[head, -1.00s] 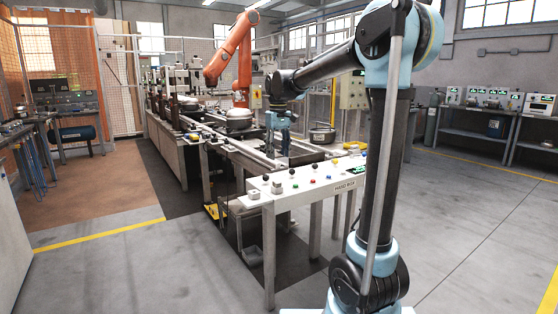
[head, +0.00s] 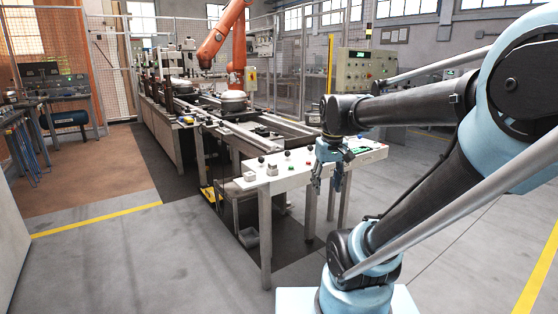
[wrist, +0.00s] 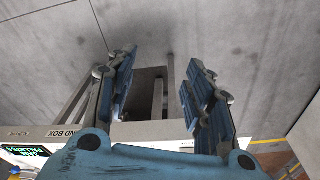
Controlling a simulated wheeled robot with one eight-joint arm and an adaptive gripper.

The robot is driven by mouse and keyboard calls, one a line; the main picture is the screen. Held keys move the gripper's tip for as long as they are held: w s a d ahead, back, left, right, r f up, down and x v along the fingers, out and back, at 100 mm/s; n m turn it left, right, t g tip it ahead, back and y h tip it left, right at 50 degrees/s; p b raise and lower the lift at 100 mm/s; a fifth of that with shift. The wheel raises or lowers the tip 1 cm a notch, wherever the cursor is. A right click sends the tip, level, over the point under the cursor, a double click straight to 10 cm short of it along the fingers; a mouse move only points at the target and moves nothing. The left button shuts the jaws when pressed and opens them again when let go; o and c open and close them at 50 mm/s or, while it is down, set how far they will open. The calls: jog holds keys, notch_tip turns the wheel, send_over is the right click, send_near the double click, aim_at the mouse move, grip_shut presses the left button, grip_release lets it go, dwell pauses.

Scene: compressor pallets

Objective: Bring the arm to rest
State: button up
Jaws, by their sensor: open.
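My gripper (head: 328,178) hangs pointing down at the end of my arm, in front of the right end of the white hand box table in the head view. Its blue fingers are spread apart and empty. In the wrist view my gripper (wrist: 157,95) shows both blue finger pads apart, with grey floor and the table's edge and legs behind them. Nothing is held between the fingers.
The white hand box table (head: 245,183) with buttons and knobs stands right behind my gripper. The conveyor line (head: 262,140) carries a round compressor (head: 233,102). An orange robot arm (head: 228,35) stands behind it. Grey floor (head: 130,250) is clear at the front left.

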jog(key=s+d+f+m, duration=0.2)
jog(key=s+d+f, duration=0.1)
jog(key=s+f, duration=0.6)
jog(key=shift+s+d+f+t, duration=0.25)
jog(key=shift+d+f+t, duration=0.15)
jog(key=shift+f, duration=0.55)
jog(key=shift+w+f, duration=0.2)
jog(key=shift+w, duration=0.2)
jog(key=shift+c, duration=0.6)
